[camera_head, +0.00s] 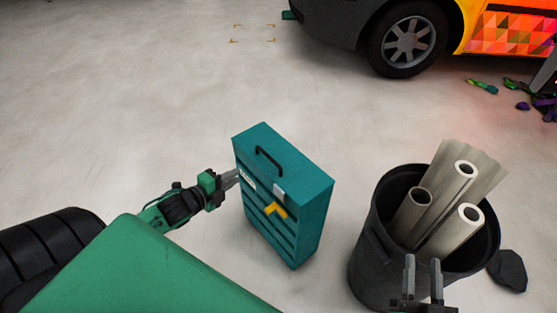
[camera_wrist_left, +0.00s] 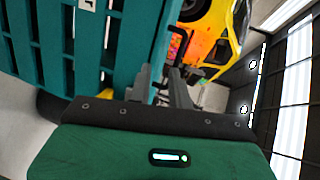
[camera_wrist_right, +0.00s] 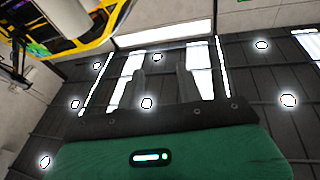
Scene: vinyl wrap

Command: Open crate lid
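The teal slatted crate (camera_head: 268,222) stands on the floor in the middle of the head view. Its lid (camera_head: 295,167) looks closed, with a black handle (camera_head: 268,160) on top. A yellow latch-like piece (camera_head: 275,210) sits on its slatted front. My left gripper (camera_head: 232,178) is at the crate's left edge, close under the lid. In the left wrist view its fingers (camera_wrist_left: 162,85) are apart beside the crate (camera_wrist_left: 110,50); contact is unclear. My right gripper (camera_head: 422,272) is open and empty in front of the black bin; its fingers (camera_wrist_right: 162,85) also show apart in the right wrist view.
A black bin (camera_head: 368,262) holding several pale rolls (camera_head: 412,212) stands right of the crate. A car (camera_head: 405,40) stands at the back right, with colourful scraps (camera_head: 482,87) nearby.

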